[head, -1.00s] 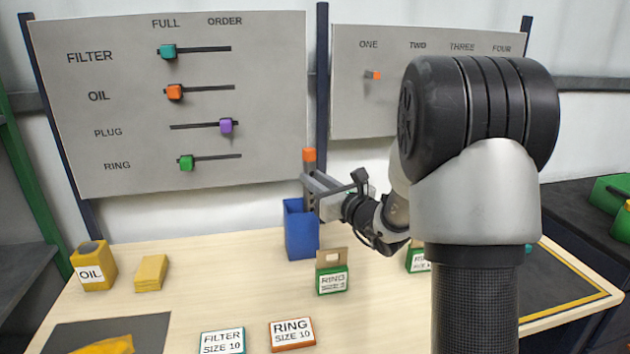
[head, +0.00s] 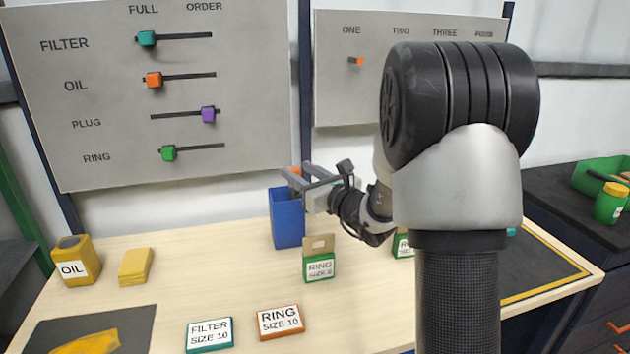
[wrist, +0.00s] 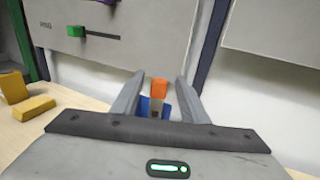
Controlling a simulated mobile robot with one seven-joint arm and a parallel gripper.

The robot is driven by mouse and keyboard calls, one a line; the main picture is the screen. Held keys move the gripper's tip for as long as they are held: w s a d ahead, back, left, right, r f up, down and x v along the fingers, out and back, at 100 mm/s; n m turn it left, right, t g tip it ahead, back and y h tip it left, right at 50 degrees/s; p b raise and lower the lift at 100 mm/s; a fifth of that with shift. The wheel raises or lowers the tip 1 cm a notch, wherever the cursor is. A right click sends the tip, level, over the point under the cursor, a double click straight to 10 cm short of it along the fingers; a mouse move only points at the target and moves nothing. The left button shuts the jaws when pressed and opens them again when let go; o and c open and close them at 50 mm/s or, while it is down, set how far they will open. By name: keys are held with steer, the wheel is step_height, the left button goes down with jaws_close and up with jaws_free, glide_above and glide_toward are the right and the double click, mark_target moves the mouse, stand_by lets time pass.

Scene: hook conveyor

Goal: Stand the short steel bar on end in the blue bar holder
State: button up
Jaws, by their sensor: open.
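The blue bar holder (head: 287,222) stands upright at the back of the table. The short steel bar has an orange top end (head: 296,170) that shows just above the holder's mouth. In the wrist view the orange end (wrist: 159,88) and a grey stretch below it stand roughly upright in the blue holder (wrist: 145,106). The bar's lower part is hidden inside the holder. My gripper (head: 299,178) is at the holder's mouth, its fingers open on either side of the bar. The wrist view shows a gap between each finger (wrist: 160,82) and the bar.
A green RING box (head: 319,266) stands just right of and in front of the holder. Flat FILTER (head: 209,334) and RING (head: 280,322) cards lie in front. A yellow OIL can (head: 75,262) and yellow block (head: 136,266) are left. Panels rise behind.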

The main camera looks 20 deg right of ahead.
steer(key=v, duration=1.7)
steer(key=shift+r, duration=0.15)
